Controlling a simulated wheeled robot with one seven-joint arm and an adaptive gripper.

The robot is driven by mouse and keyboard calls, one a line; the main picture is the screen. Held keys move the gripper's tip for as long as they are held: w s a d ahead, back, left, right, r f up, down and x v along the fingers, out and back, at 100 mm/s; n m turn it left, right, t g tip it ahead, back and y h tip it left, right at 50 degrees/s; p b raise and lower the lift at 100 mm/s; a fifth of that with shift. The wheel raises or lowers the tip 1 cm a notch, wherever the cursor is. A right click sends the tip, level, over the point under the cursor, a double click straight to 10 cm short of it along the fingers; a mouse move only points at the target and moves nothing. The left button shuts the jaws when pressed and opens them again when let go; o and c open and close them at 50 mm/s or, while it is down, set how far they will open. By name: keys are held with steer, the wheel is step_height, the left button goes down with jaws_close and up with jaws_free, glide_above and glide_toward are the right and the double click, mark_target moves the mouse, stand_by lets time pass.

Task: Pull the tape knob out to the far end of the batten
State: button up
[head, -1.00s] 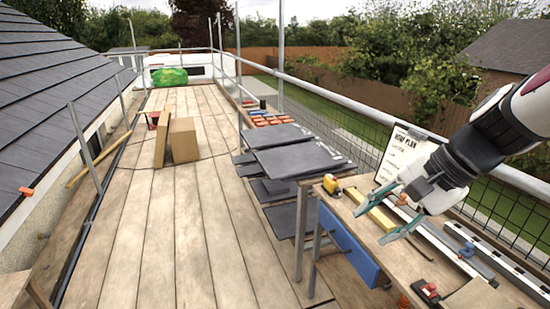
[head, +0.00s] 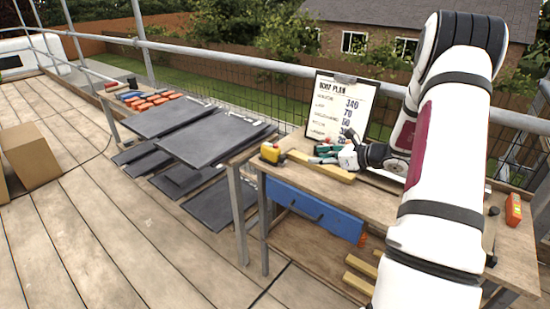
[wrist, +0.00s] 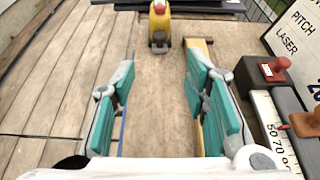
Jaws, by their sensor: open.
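The yellow tape measure (head: 272,153) sits at the left end of the workbench top. In the wrist view the tape (wrist: 160,25) stands ahead of my gripper, with a small grey part low on its near face; I cannot tell if this is the knob. The pale yellow batten (head: 322,167) lies along the bench from beside the tape. In the wrist view the batten (wrist: 203,47) is partly hidden by the right finger. My gripper (wrist: 158,88) is open and empty, its teal fingers apart over the bench, short of the tape.
Dark slates (head: 210,135) are stacked to the left.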

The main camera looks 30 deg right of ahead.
mark_target(284, 157)
steer(key=b+x, duration=0.1)
steer(key=x, duration=1.2)
steer(key=shift+w+a+f, duration=0.1)
steer(key=shift+w+f, duration=0.05)
steer(key=shift+w, duration=0.15)
jaws_close()
